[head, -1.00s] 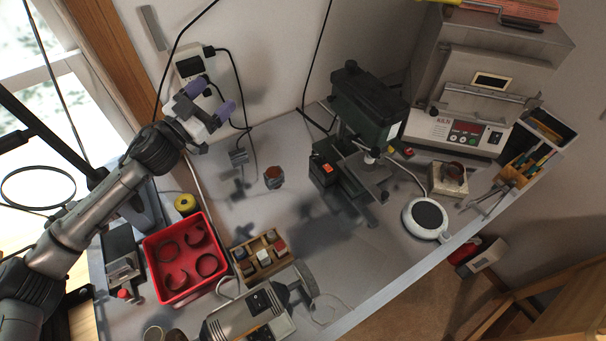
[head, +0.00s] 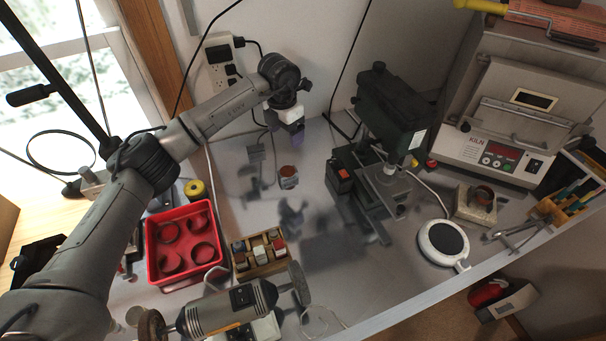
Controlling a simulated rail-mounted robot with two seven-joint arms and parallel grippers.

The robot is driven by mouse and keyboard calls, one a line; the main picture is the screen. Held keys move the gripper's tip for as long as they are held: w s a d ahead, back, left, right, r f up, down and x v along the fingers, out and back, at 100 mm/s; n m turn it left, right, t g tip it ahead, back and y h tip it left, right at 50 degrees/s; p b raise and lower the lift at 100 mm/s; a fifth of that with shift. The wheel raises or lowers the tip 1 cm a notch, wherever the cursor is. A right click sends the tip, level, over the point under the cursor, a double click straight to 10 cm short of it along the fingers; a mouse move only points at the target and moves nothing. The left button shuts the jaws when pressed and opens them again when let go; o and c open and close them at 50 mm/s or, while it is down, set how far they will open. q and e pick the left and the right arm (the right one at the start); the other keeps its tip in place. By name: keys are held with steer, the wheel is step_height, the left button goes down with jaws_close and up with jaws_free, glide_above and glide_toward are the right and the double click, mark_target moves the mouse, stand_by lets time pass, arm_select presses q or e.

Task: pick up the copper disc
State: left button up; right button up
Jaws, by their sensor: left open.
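The copper disc (head: 289,171) lies on top of a small dark grey block on the grey bench, left of the drill press. The far finger is mostly hidden behind the near one. My right gripper is not in view.
The drill press (head: 391,108) stands close to the right of the disc. A red tray (head: 152,273) with several rings and a wooden box (head: 240,265) of small blocks are nearer. The bench grinder (head: 222,308) is at the front. A kiln (head: 485,150) stands at right.

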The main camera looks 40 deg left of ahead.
mark_target(287, 171)
arm_select(q)
steer(key=shift+s+a+f+p, duration=0.1)
steer(key=shift+f+p, duration=0.3)
steer(key=shift+f, duration=6.45)
steer(key=shift+f, duration=0.25)
steer(key=c, duration=1)
